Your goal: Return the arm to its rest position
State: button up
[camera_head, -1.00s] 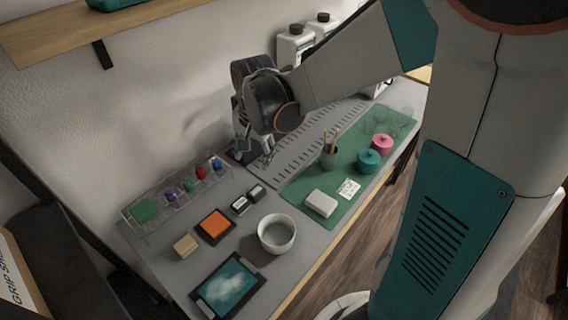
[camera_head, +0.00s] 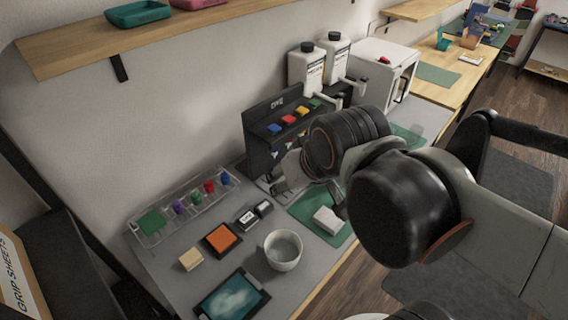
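My arm reaches in from the right edge, folded, with its dark wrist joints above the right part of the grey workbench (camera_head: 185,262). My gripper (camera_head: 278,188) points down and left in front of a black rack with coloured pieces, and part of it is hidden behind the wrist. I cannot make out whether its fingers are apart or together. No held object shows.
A white cup (camera_head: 283,251), an orange pad (camera_head: 221,240), a tablet (camera_head: 232,297) and a clear rack (camera_head: 183,208) stand on the bench. A white block (camera_head: 327,219) lies on the green mat (camera_head: 338,236).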

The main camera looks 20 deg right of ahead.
jog(key=shift+s+n, duration=0.3)
jog(key=shift+s, duration=0.15)
jog(key=shift+o, duration=0.5)
dwell(0.8)
